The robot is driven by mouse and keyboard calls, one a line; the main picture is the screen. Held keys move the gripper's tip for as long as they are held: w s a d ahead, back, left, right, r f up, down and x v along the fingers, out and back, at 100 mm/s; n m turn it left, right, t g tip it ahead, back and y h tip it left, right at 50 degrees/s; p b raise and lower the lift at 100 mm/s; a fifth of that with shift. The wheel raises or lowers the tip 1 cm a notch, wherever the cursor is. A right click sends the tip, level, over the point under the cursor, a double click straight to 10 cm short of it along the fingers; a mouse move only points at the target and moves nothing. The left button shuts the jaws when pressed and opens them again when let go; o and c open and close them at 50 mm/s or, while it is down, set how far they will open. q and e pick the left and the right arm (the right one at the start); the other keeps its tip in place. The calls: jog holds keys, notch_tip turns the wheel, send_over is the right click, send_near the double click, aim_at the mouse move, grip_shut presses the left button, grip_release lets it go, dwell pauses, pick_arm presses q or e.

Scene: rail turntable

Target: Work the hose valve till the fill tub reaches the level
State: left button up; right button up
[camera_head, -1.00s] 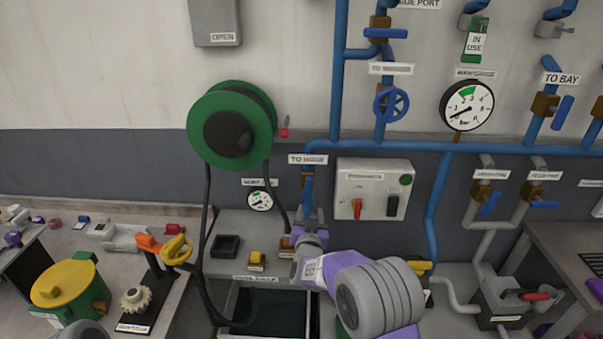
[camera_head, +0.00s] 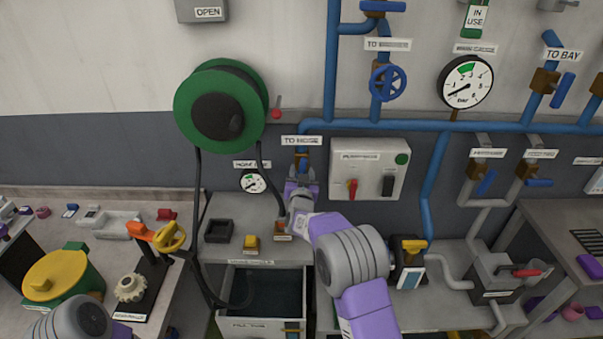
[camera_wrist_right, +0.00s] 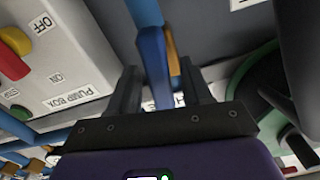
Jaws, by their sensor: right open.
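The hose valve (camera_head: 302,163) sits under the "TO HOSE" label on the wall pipe; my gripper mostly hides its blue lever in the head view. My right gripper (camera_head: 301,186) is open at this lever. In the right wrist view the blue lever (camera_wrist_right: 154,58) stands between the spread fingers of the gripper (camera_wrist_right: 160,85); I cannot tell whether they touch it. The fill tub (camera_head: 272,329) is a pale open box below, dark inside; its water level is hard to make out. My left gripper is out of view.
A green hose reel (camera_head: 183,110) hangs at left, its black hose (camera_head: 197,220) running down to the tub. A small gauge (camera_head: 254,182) is left of the valve. The pump box (camera_head: 368,165) with red switch is close on the right. A yellow-handled device (camera_head: 408,262) stands beside my right arm.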

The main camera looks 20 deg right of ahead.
jog(key=shift+w, duration=0.1)
grip_shut()
jog(key=shift+f+m+b, duration=0.15)
jog(key=shift+m+b, duration=0.35)
jog(key=shift+b, duration=0.35)
jog(key=m+b, duration=0.7)
jog(key=b, duration=0.2)
jog(key=m+b, duration=0.3)
jog(key=m, duration=0.1)
jog(key=shift+m, duration=0.4)
jog(key=shift+m+b, duration=1.2)
jog(key=shift+m, duration=0.3)
